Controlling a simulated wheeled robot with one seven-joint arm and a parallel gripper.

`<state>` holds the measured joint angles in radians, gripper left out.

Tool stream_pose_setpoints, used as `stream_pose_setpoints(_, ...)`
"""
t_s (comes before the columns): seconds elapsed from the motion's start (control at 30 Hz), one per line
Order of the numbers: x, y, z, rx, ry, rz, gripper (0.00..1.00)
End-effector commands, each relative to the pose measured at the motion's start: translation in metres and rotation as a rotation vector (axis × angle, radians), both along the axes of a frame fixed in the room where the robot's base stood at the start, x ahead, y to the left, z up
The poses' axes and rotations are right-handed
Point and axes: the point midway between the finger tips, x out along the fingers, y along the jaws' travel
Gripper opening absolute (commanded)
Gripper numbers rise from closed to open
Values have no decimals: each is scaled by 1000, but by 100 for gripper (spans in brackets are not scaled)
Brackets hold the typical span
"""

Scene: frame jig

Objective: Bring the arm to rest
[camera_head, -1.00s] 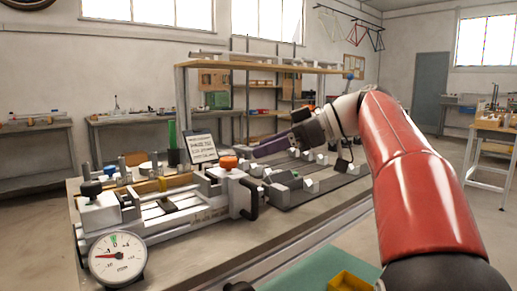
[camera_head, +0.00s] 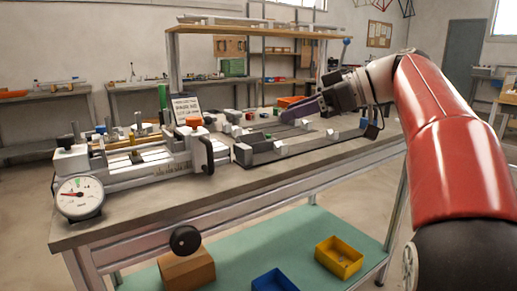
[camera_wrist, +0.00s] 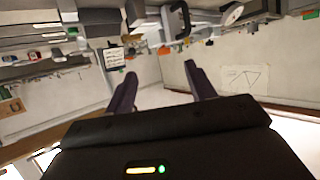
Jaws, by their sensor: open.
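My gripper (camera_head: 300,110) is at the end of my red and white arm, above the right part of the workbench (camera_head: 130,215). In the head view its purple fingers point left, over the grey rail jig (camera_head: 275,150). In the wrist view the two purple fingers (camera_wrist: 161,92) stand well apart with nothing between them. The wrist view is tilted, with bench fixtures along its top edge. Whether the fingers touch anything on the bench cannot be told from the head view.
A dial gauge (camera_head: 80,197) sits at the bench's left front corner. A sign (camera_head: 187,108) stands behind the clamp fixture. The lower shelf (camera_head: 235,245) holds a cardboard box (camera_head: 187,271), a blue bin (camera_head: 274,281) and a yellow bin (camera_head: 339,257). Open floor lies at left.

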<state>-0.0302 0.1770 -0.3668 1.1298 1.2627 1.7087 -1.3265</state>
Motion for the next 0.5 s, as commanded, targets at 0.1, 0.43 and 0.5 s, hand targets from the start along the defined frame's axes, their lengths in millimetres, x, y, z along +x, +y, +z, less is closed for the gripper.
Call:
stream_pose_setpoints(0.1, -4, -1, -4, -2, 33, -27, 55)
stream_pose_setpoints(0.43, -28, -9, -33, -35, 223, -195, 55)
stream_pose_setpoints(0.5, -37, -12, -45, -49, 279, -247, 55)
